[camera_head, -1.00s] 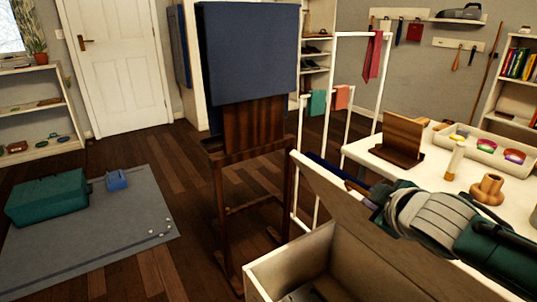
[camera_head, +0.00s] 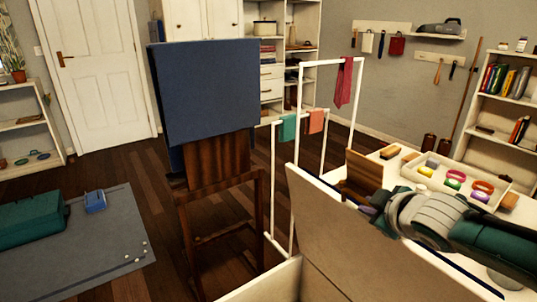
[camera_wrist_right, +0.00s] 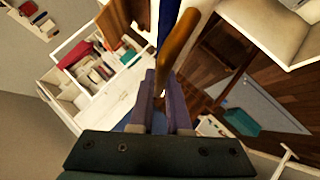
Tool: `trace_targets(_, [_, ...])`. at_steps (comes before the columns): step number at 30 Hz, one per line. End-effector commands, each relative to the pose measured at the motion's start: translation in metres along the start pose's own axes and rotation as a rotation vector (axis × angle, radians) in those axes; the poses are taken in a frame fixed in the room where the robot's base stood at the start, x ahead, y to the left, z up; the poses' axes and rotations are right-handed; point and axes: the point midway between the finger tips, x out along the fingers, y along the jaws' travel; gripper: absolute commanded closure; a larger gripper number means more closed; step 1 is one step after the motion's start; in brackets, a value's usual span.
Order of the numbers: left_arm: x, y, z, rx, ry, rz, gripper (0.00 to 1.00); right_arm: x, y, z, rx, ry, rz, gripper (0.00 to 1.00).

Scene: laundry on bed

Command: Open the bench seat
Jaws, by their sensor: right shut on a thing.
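The bench lid (camera_head: 350,235) stands raised and steeply tilted, its cream underside facing me and its white edge running down to the right. The bench box (camera_head: 272,283) shows below it at the bottom of the head view, mostly cut off. My right gripper (camera_head: 376,208) is at the lid's upper edge, partly hidden behind it. In the right wrist view its purple fingers (camera_wrist_right: 166,98) are shut on a curved brown pull tab (camera_wrist_right: 179,45), beside a blue strip (camera_wrist_right: 168,20) that looks like the seat cushion. My left gripper is out of view.
A white drying rack (camera_head: 301,95) is behind the lid. A white table with a tray (camera_head: 500,197) is at the right.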

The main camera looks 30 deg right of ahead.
Motion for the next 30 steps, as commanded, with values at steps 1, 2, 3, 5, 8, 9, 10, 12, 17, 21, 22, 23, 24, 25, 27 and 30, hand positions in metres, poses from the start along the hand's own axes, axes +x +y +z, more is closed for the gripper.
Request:
trace_targets(1, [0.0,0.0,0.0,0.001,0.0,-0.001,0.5,0.0,-0.001,0.001,-0.001,-0.002,-0.002,1.0])
trace_targets(2, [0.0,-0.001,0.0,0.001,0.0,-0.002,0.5,0.0,-0.001,0.001,-0.001,-0.003,-0.002,1.0])
trace_targets(3, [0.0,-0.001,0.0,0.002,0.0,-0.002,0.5,0.0,-0.001,0.001,-0.001,-0.003,-0.002,1.0])
trace_targets(5, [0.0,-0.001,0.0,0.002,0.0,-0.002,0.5,0.0,-0.002,0.001,-0.001,-0.003,-0.002,1.0])
trace_targets(8, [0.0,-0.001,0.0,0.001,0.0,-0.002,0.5,0.0,-0.002,0.002,-0.001,-0.004,-0.003,0.8])
trace_targets(9, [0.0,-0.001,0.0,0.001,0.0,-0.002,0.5,0.0,-0.002,0.002,-0.001,-0.004,-0.003,0.75])
trace_targets(10, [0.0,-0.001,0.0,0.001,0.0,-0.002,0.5,0.0,-0.002,0.002,-0.001,-0.004,-0.003,0.72])
trace_targets(12, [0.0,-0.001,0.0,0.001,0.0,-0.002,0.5,0.0,-0.002,0.002,-0.001,-0.004,-0.002,0.64])
trace_targets(17, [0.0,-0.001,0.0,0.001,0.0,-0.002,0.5,0.0,-0.001,0.001,-0.001,-0.003,-0.002,0.55])
trace_targets(21, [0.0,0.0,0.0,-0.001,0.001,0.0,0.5,0.0,-0.001,0.001,-0.001,-0.003,-0.002,0.55])
trace_targets(22, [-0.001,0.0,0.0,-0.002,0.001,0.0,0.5,-0.001,-0.001,0.001,-0.001,-0.003,-0.002,0.55])
trace_targets(23, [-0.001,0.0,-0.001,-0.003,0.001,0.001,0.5,-0.002,-0.001,0.001,-0.001,-0.003,-0.002,0.55])
trace_targets(24, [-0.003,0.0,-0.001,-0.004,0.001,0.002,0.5,-0.004,-0.001,0.0,-0.001,-0.003,-0.002,0.55])
trace_targets(25, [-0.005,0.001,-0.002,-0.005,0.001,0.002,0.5,-0.007,0.0,0.0,-0.001,-0.003,-0.003,0.55])
trace_targets(27, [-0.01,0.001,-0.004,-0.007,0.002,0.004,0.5,-0.015,0.0,-0.001,-0.001,-0.002,-0.003,0.55])
trace_targets(30, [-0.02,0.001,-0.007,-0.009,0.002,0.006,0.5,-0.033,0.001,-0.001,0.0,-0.003,-0.004,0.55])
